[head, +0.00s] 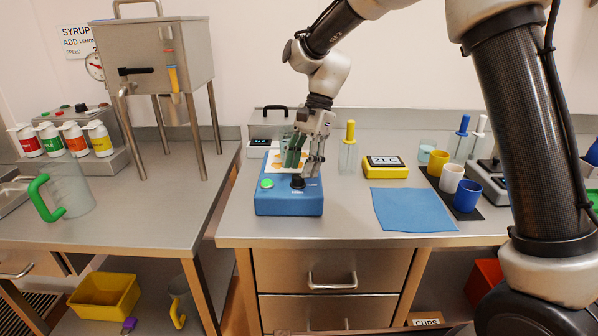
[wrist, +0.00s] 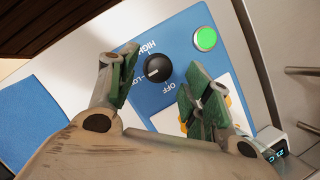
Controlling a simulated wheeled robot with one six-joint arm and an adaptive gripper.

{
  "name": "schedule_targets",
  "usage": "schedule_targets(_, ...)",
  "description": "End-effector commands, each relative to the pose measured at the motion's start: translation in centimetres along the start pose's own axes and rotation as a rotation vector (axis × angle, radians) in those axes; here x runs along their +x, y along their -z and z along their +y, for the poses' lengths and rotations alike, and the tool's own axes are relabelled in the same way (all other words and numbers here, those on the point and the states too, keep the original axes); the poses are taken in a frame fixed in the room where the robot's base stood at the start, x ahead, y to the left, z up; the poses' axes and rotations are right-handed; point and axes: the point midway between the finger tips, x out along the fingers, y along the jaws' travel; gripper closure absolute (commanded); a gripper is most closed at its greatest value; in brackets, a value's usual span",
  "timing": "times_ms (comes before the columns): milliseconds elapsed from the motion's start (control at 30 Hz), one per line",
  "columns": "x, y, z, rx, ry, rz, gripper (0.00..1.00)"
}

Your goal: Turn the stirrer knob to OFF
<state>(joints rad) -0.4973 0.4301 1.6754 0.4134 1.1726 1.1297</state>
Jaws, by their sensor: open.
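The stirrer is a blue box (head: 289,201) on the right-hand counter with a black knob (head: 298,181) on its top. In the wrist view the knob (wrist: 158,68) has a white pointer mark that appears to face the LOW label. HIGH and OFF are also printed around it. A green lamp (wrist: 206,38) beside it is bright. My gripper (head: 304,163) is above the box, fingers downward. In the wrist view my open gripper (wrist: 163,66) has one green-padded finger on each side of the knob, with visible gaps and nothing held.
The counter in front of the cloth is clear.

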Motion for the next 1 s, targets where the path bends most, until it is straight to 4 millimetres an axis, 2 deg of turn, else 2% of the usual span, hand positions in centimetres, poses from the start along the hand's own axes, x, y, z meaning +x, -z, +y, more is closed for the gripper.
schedule_targets(100,1.5,0.0,0.0,-0.001,-0.002,-0.001,0.50)
schedule_targets(200,2.1,0.0,0.0,-0.001,0.000,0.000,0.50)
schedule_targets(467,2.2,0.0,0.0,-0.001,0.001,0.000,0.50)
schedule_targets(700,2.2,0.0,0.0,-0.001,0.001,0.000,0.92)
schedule_targets(733,2.2,0.0,0.0,-0.001,0.001,0.000,0.96)
schedule_targets(1000,2.2,0.0,-0.1,-0.018,-0.006,0.000,0.95)
